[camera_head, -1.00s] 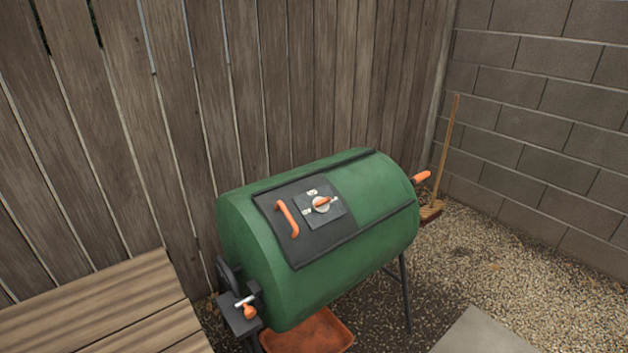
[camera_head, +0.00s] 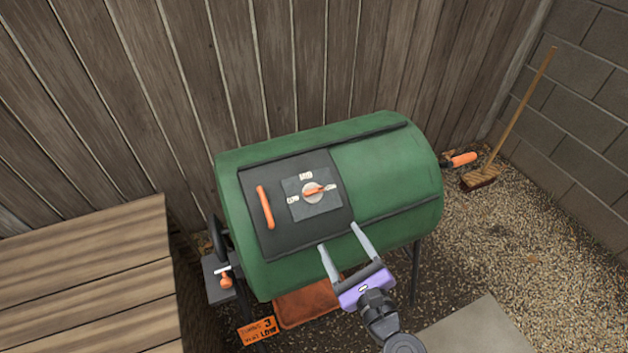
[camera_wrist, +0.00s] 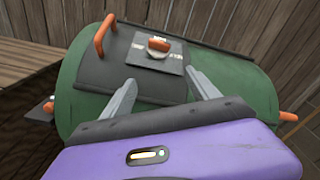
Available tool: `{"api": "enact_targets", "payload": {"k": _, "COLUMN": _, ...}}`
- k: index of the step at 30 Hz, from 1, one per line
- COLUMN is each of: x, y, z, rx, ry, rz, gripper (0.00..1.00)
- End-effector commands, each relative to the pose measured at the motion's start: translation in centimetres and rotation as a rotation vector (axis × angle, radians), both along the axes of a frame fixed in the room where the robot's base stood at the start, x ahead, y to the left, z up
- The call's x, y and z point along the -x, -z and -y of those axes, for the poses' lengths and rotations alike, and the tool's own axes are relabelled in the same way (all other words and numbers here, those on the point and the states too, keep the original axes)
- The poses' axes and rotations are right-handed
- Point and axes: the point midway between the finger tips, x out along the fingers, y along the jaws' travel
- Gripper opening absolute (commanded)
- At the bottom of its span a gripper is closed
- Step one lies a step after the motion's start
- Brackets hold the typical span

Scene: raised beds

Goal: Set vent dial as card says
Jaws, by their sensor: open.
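The vent dial (camera_head: 313,192) is a pale disc with an orange pointer knob on a grey square plate, with small white labels around it. The pointer lies roughly sideways. The dial also shows in the wrist view (camera_wrist: 158,46). It sits on the dark hatch (camera_head: 280,235) of a green drum (camera_head: 390,171). An orange card (camera_head: 259,330) at the lower left of the drum reads "3" and "LOW"; its other words are too small to read surely. My gripper (camera_head: 340,239) is open and empty, its fingers pointing at the drum below and right of the dial, apart from it.
An orange handle (camera_head: 265,207) stands up left of the dial. A wooden bench (camera_head: 90,280) is at left and an orange tray (camera_head: 306,303) lies under the drum. A crank with an orange grip (camera_head: 226,281) is at the drum's left end. A broom (camera_head: 520,115) leans at right.

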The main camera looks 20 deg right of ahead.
Motion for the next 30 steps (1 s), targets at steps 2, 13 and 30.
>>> {"api": "enact_targets", "payload": {"k": 2, "x": -2.9, "y": -1.8, "z": -0.3, "rx": -0.183, "ry": -0.001, "rz": 0.028, "gripper": 0.69}}
{"api": "enact_targets", "payload": {"k": 13, "x": -7.9, "y": -3.6, "z": -0.7, "rx": -0.484, "ry": -0.008, "rz": 0.061, "gripper": 0.69}}
{"api": "enact_targets", "payload": {"k": 30, "x": -14.3, "y": -3.4, "z": -0.7, "rx": -0.479, "ry": -0.007, "rz": 0.060, "gripper": 0.69}}
